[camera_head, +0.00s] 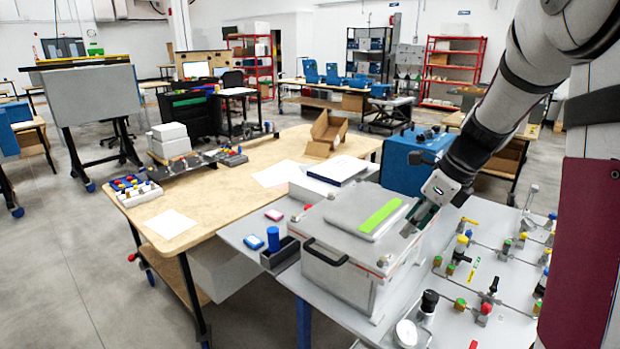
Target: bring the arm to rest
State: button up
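My arm (490,115) reaches down from the upper right. My gripper (408,229) points down and to the left, at the right edge of the grey case (340,270). Its fingers are small and dark against the case, so I cannot tell whether they are open or shut, or whether they touch it. The case has a closed lid (350,222) with a green strip (380,216) on top and a dark handle (325,252) on its front.
A grey panel (500,262) with several valves and knobs lies to the right. A blue box (405,158) stands behind the gripper. A red block (274,215) and a blue cylinder (273,238) are left of the case. A wooden table (225,185) stands further left. Open floor lies at the lower left.

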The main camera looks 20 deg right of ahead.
jog(key=s+a+r+n+h, duration=0.1)
jog(key=s+a+r+n, duration=0.3)
jog(key=s+a+n, duration=0.4)
jog(key=s+a+r+n+t+h, duration=0.1)
jog(key=s+a+r+n, duration=0.3)
jog(key=n, duration=1.7)
jog(key=shift+s+a+t+h, duration=0.3)
jog(key=shift+s+a, duration=2.3)
jog(key=shift+s, duration=1.85)
